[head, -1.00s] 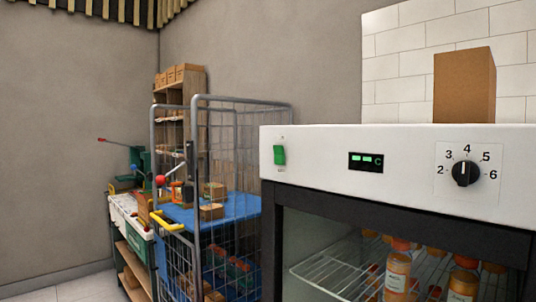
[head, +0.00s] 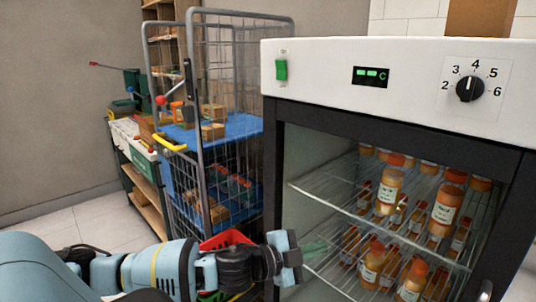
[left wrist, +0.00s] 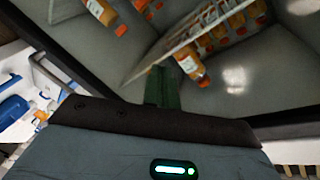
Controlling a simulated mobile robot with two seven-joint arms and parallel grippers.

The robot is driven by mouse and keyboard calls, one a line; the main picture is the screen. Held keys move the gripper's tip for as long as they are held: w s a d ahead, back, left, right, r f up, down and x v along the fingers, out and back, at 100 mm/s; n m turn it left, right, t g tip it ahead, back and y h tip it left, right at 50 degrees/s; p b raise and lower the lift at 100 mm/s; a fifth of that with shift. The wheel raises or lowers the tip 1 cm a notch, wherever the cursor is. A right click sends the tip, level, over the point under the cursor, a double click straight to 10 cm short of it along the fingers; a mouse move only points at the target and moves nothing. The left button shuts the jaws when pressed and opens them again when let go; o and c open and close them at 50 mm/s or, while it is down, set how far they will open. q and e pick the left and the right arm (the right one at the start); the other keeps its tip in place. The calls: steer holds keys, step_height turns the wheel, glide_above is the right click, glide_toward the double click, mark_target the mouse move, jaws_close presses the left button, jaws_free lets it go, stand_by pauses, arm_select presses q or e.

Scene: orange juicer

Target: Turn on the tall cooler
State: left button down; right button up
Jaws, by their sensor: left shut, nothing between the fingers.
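The tall cooler (head: 400,50) stands at the right in the head view, with a white control panel above its glass front. On the panel are a green rocker switch (head: 281,69) at the left, a small display (head: 371,76) lit green with a "C", and a black dial (head: 469,88) marked 2 to 6. My left gripper (head: 318,247) is shut and empty, in front of the cooler's lower left part and well below the switch. Its green fingers also show in the left wrist view (left wrist: 163,86), with bottles beyond them. My right gripper is not in view.
Bottles of orange juice (head: 387,190) stand on wire shelves inside the cooler. A wire cage trolley (head: 200,150) stands close at the cooler's left. A workbench (head: 135,150) with tools is farther left. A cardboard box (head: 480,17) sits on top of the cooler.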

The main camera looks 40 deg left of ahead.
arm_select(q)
steer(key=a+r+m+t+y, duration=0.1)
steer(key=a+r, duration=0.2)
steer(key=r, duration=0.4)
steer(key=s+a+r+m+t, duration=0.1)
steer(key=a+r, duration=0.3)
steer(key=r, duration=0.3)
steer(key=a+r+m+t+y, duration=0.1)
steer(key=a+r+m, duration=0.15)
steer(key=r, duration=0.45)
steer(key=s+a+r+t+y, duration=0.1)
steer(key=s+a+r, duration=0.3)
steer(key=r, duration=0.2)
steer(key=s+a+r+n+t+y, duration=0.1)
steer(key=s+a+r+t+y, duration=0.1)
steer(key=a+r, duration=0.3)
steer(key=shift+s+a+r+p, duration=0.3)
steer(key=shift+s+r+p, duration=0.05)
steer(key=shift+s+r, duration=0.5)
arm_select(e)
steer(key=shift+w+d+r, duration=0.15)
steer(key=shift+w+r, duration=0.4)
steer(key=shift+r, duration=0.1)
